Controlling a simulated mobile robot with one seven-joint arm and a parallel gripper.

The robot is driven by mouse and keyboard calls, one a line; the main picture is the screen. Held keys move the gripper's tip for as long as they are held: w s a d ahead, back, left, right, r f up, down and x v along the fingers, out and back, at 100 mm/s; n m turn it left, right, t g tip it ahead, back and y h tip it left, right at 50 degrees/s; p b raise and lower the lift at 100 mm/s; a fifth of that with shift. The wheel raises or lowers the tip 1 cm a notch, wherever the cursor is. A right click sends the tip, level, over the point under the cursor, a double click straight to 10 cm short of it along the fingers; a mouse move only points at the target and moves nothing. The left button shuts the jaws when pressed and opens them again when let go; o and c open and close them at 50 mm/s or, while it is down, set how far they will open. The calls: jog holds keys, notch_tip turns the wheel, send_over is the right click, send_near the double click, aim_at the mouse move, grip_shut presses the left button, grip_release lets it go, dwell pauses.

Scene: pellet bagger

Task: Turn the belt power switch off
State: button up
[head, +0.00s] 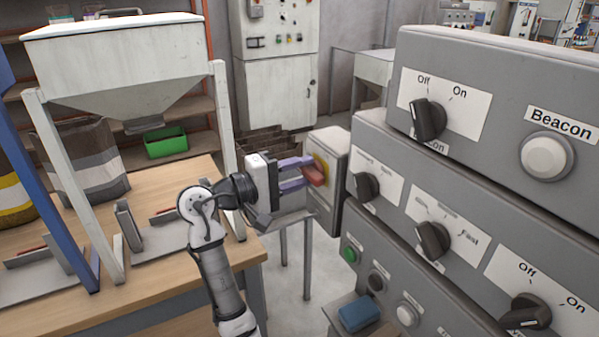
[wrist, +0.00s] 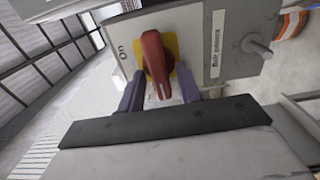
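The belt power switch is a red rotary handle (wrist: 155,55) on a yellow plate (wrist: 172,43), on the front of a grey box (head: 327,150). In the wrist view, an "On" mark is left of the plate, and a label on the right appears to read "Belt power", seen sideways. The red handle (head: 315,175) also shows in the head view. My gripper (head: 309,171) is at the switch, its two purple fingers apart on either side of the handle. In the wrist view my gripper (wrist: 160,78) shows gaps beside the handle; a firm grip is not visible.
A large grey control panel (head: 480,160) with black knobs and buttons stands close on the right. A wooden workbench (head: 150,285) with a white hopper (head: 120,60) is on the left. A blue object (head: 358,314) lies low near the panel.

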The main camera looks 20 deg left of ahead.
jog(key=shift+o, duration=0.4)
jog(key=shift+a, duration=0.1)
jog(key=shift+s+a, duration=0.15)
jog(key=shift+s, duration=0.05)
jog(key=b+v, duration=0.3)
jog(key=v, duration=1)
